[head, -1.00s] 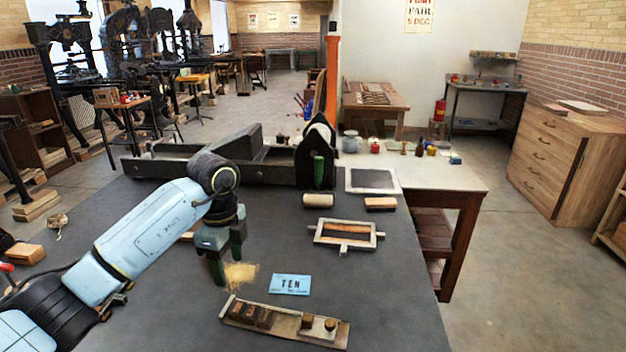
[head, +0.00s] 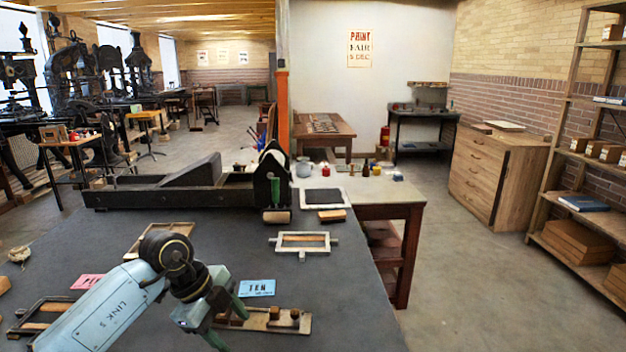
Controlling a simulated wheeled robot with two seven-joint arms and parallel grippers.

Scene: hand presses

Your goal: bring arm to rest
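My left arm comes in from the lower left over the dark table (head: 340,310). My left gripper (head: 232,328) has its two green fingers apart, pointing down to the lower right, and nothing shows between them. It is in front of the left part of a wooden composing tray (head: 262,319) holding small blocks, and hides part of it. My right gripper is not in view.
A black press bed (head: 140,197) crosses the table's back. A metal frame (head: 303,243) lies right of centre, with another frame (head: 160,238) behind my arm. A pink card (head: 88,281) and a framed form (head: 40,316) lie at left. The table's right front is clear.

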